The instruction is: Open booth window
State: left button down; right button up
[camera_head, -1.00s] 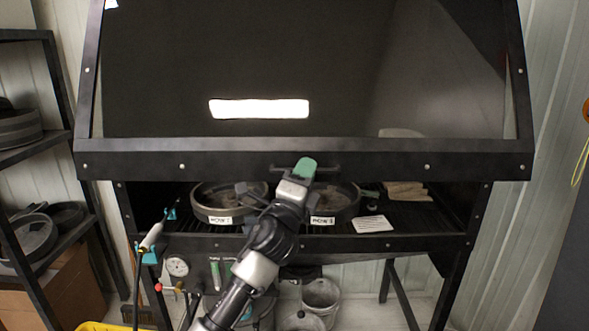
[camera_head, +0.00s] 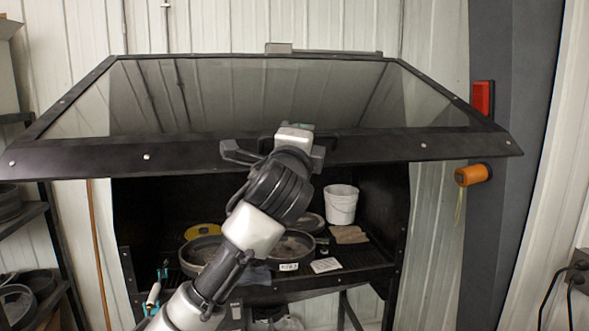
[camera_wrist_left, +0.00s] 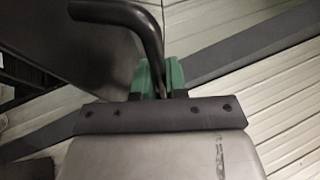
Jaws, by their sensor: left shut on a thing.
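The booth window (camera_head: 250,95) is a glass pane in a black frame. It is swung up and tilted, with its front rail (camera_head: 400,146) raised well above the booth opening. A dark bar handle (camera_wrist_left: 148,35) is on the rail. My left gripper (camera_head: 298,128) is at the middle of the rail, shut on the handle. In the left wrist view its green fingertips (camera_wrist_left: 158,78) close around the bar; the exact contact is partly hidden. My right gripper is not in view.
Shelves (camera_head: 25,212) stand at the left. An orange object (camera_head: 473,174) is by the rail's right end.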

pick_arm(q)
notch_tip(320, 180, up, 9)
jog(key=s+g+p, duration=0.1)
jog(key=s, duration=0.1)
jog(key=shift+s+d+n+g+y, duration=0.15)
jog(key=shift+d+n+g+y, duration=0.15)
jog(key=shift+n, duration=0.1)
jog(key=c, duration=1.5)
grip_release()
jog(key=shift+o, duration=0.2)
jog(key=shift+f, duration=0.1)
jog(key=s+a+f+b, duration=0.1)
jog(key=s+b, duration=0.5)
jog(key=s, duration=0.4)
jog(key=shift+s+a+f, duration=0.15)
jog(key=shift+f, duration=0.2)
